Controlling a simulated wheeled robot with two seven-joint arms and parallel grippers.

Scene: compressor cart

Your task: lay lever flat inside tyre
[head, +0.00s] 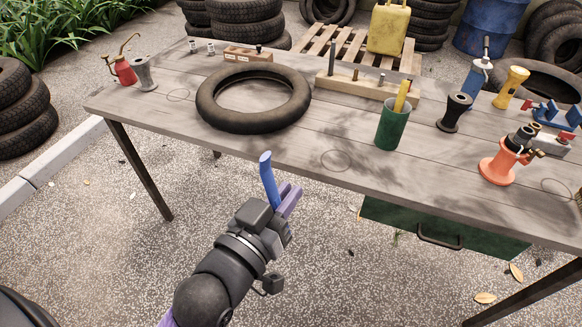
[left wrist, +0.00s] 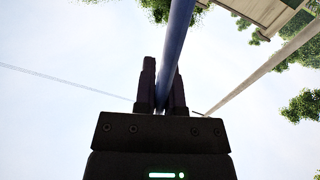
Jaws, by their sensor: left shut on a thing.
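A blue lever (head: 268,180) is held in my left gripper (head: 290,200), in front of the table's near edge in the head view. It stands steeply, its rounded end up. In the left wrist view the lever (left wrist: 176,50) runs up between the two dark fingers of the left gripper (left wrist: 162,95), which are shut on it. Its lower end is hidden behind the gripper in the head view. The black tyre (head: 212,112) lies flat on the table, beyond the lever and apart from it. Bare wood shows through its opening. My right gripper is not in view.
The wooden table (head: 290,160) has clear boards in front of the tyre. A green cup (head: 392,128) with a yellow item stands to the tyre's right. A wooden block with pegs (head: 365,86) lies behind. A red oil can (head: 124,72) stands at the far left.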

